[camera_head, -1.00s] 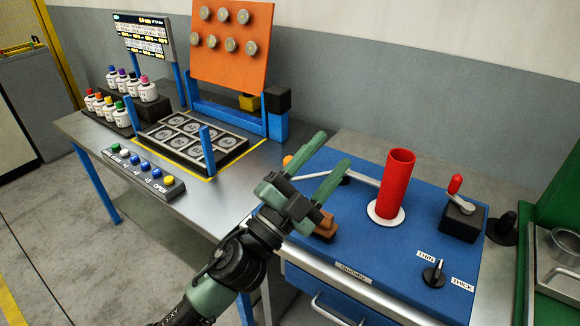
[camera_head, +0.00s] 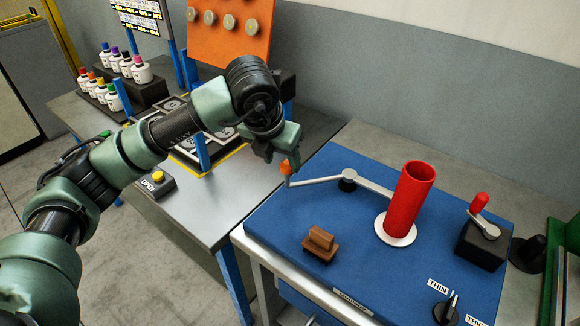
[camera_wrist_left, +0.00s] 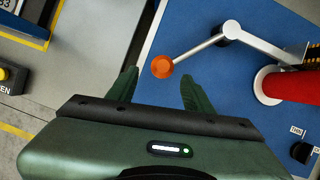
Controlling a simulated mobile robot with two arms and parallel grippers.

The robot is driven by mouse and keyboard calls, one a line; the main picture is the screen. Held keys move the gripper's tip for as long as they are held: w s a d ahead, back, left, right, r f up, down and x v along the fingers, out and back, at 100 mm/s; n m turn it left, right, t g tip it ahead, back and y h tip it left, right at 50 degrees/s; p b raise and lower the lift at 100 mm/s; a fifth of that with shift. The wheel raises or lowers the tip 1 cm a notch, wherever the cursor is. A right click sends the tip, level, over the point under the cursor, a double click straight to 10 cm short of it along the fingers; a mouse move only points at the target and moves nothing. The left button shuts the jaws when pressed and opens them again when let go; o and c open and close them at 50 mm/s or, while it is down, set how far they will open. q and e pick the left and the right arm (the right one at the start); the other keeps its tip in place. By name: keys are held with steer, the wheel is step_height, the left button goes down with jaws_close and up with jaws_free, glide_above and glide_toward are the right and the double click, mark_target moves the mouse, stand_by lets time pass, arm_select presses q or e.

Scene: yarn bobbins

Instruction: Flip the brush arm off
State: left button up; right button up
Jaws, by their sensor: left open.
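The brush arm (camera_head: 325,180) is a grey metal bar with a black pivot (camera_head: 348,183) and an orange knob (camera_head: 286,168) at its left end. Its right end reaches the red cylinder (camera_head: 409,200), which stands upright on a white disc. The brush arm also shows in the left wrist view (camera_wrist_left: 195,50). My left gripper (camera_head: 277,148) is at the orange knob in the head view. In the left wrist view the open fingers (camera_wrist_left: 157,88) point toward the knob (camera_wrist_left: 162,67), which lies just beyond the fingertips, between their lines. The fingers are partly hidden in the head view.
A brown block (camera_head: 320,244) sits on the blue panel (camera_head: 285,215). A red-handled crank (camera_head: 483,230) and a black THIN/THICK dial (camera_head: 446,309) are at the right. Paint bottles (camera_head: 110,98) and an orange board (camera_head: 235,45) stand at the back left.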

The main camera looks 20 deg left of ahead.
mark_target(287, 173)
arm_select(q)
steer(key=p+x, duration=0.1)
steer(key=x, duration=0.6)
steer(key=shift+d+f, duration=0.1)
steer(key=shift+f, duration=0.2)
jaws_close()
steer(key=shift+r, duration=0.1)
stand_by(1.0)
